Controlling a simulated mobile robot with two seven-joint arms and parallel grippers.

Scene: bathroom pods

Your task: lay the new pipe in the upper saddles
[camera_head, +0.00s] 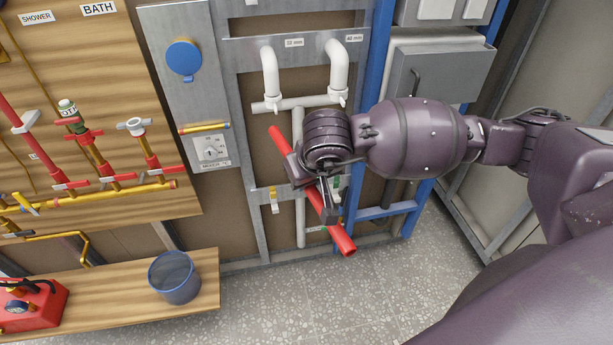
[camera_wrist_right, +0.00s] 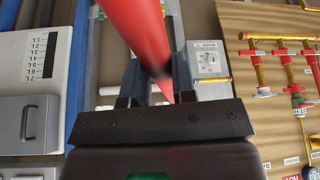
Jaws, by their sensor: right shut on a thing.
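The new pipe is likely the straight red pipe (camera_head: 342,238), which slants from upper left to lower right in front of the metal wall frame. My right gripper (camera_head: 330,207) is shut on this pipe near its lower half. In the right wrist view the pipe (camera_wrist_right: 135,30) rises blurred between the fingers, close to the camera. Behind it on the frame are a yellow clip (camera_head: 273,196) and a green clip (camera_head: 337,182), partly hidden. I cannot tell which fittings are the upper saddles. My left gripper is not in view.
White pipes (camera_head: 270,75) with two bends are fixed on the frame. A wooden board (camera_head: 120,60) with red and yellow pipework stands left. A grey box (camera_head: 435,72) hangs at right.

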